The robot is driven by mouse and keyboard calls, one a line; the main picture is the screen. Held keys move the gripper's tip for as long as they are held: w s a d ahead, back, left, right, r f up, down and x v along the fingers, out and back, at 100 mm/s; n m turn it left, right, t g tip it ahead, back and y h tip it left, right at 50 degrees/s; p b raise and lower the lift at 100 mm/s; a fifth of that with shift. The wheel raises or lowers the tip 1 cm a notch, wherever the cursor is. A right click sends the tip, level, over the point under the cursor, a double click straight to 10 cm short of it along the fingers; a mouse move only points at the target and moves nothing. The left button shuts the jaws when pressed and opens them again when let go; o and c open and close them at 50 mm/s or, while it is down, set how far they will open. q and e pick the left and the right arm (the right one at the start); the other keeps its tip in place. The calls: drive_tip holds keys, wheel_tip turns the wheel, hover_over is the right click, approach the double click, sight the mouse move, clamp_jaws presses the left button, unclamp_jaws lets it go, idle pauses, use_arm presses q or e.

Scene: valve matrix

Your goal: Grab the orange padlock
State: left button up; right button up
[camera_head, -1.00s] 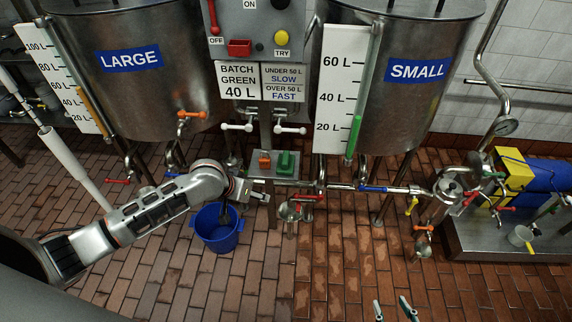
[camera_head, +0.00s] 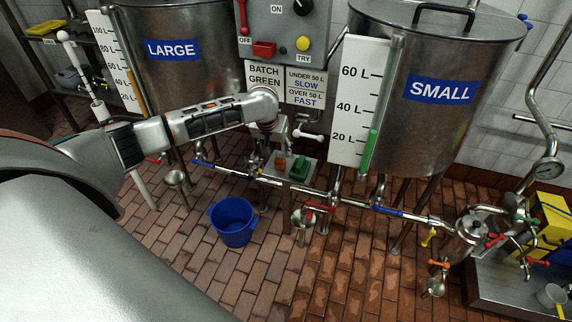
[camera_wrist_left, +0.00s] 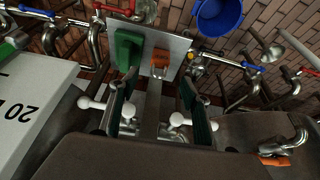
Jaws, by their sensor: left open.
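The orange padlock (camera_head: 279,163) rests on a small grey metal shelf (camera_head: 265,174) under the control panel, beside a larger green padlock (camera_head: 299,169). In the left wrist view the orange padlock (camera_wrist_left: 160,58) lies beyond the fingertips, roughly in line with the gap between them, and the green padlock (camera_wrist_left: 128,48) is to its left. My left gripper (camera_wrist_left: 154,100) is open, with a metal post showing between its fingers and nothing visibly held. In the head view the left gripper (camera_head: 274,138) is just above the shelf, partly hidden by its wrist. My right gripper is out of view.
White valve handles (camera_head: 308,134) sit close to the left gripper. Pipes with a blue valve handle (camera_head: 388,210) run below the shelf. A blue bucket (camera_head: 233,221) stands on the brick floor. The large tank (camera_head: 182,80) and small tank (camera_head: 430,130) flank the panel.

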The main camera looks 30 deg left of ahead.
sight(279, 157)
use_arm(q)
drive_tip(key=b+x, duration=0.1)
drive_tip(key=x, duration=0.2)
drive_tip(key=shift+s, duration=0.1)
drive_tip(key=b+x, duration=0.2)
drive_tip(key=x, duration=0.2)
drive_tip(key=shift+f, duration=0.2)
drive_tip(key=shift+r, duration=0.1)
drive_tip(key=c, duration=1.2)
drive_tip(key=shift+c, duration=0.2)
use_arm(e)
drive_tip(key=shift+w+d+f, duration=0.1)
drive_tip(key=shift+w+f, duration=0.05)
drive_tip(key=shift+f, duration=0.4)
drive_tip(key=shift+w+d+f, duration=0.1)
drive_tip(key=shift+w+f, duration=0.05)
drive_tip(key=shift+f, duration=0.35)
